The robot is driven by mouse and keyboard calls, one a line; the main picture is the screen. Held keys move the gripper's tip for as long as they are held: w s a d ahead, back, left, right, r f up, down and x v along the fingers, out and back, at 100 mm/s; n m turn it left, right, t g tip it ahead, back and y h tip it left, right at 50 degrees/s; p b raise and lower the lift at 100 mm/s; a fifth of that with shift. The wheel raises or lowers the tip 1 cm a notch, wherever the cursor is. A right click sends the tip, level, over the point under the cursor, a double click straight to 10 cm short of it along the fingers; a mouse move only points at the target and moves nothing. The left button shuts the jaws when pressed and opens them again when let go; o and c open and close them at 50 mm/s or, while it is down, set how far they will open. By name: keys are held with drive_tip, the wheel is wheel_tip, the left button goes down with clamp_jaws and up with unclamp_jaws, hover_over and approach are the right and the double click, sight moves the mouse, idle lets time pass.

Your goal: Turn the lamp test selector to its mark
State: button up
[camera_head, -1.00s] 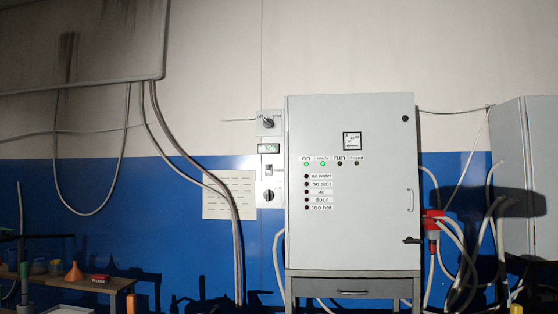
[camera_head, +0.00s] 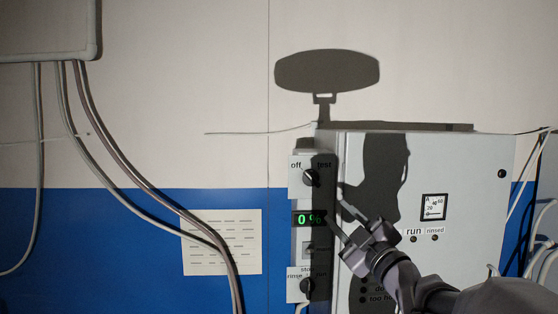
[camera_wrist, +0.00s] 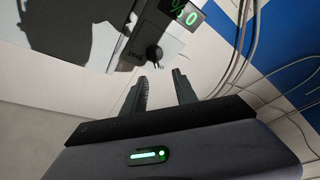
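The lamp test selector (camera_head: 311,177) is a dark round knob on a narrow grey box, with "off" at its left and "test" at its right. In the wrist view the knob (camera_wrist: 155,55) is just beyond the fingertips, roughly in line with the gap between them. Its exact pointing direction is too small to tell. My gripper (camera_head: 338,206) is to the right of and below the knob in the head view. In the wrist view my gripper (camera_wrist: 160,80) has its two fingers spread with nothing between them. They look apart from the knob.
Below the selector are a green display (camera_head: 308,219) reading 0%, a switch (camera_head: 308,248) and a second knob (camera_head: 306,287). A grey cabinet (camera_head: 470,190) stands to the right, partly behind my arm. Cables (camera_head: 160,200) and a paper sheet (camera_head: 222,242) are on the left wall.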

drive_tip(key=r+p, duration=0.1)
drive_tip(key=r, duration=0.1)
drive_tip(key=p, duration=0.6)
approach(313, 180)
drive_tip(key=x, duration=0.7)
drive_tip(key=shift+w+r, duration=0.1)
drive_tip(key=shift+w, duration=0.1)
drive_tip(key=shift+w+r, duration=0.2)
drive_tip(key=shift+w, duration=0.35)
drive_tip(key=shift+w+a+f, duration=0.1)
drive_tip(key=shift+w+a, duration=0.2)
drive_tip(key=shift+w, duration=0.2)
drive_tip(key=shift+s, duration=0.2)
clamp_jaws()
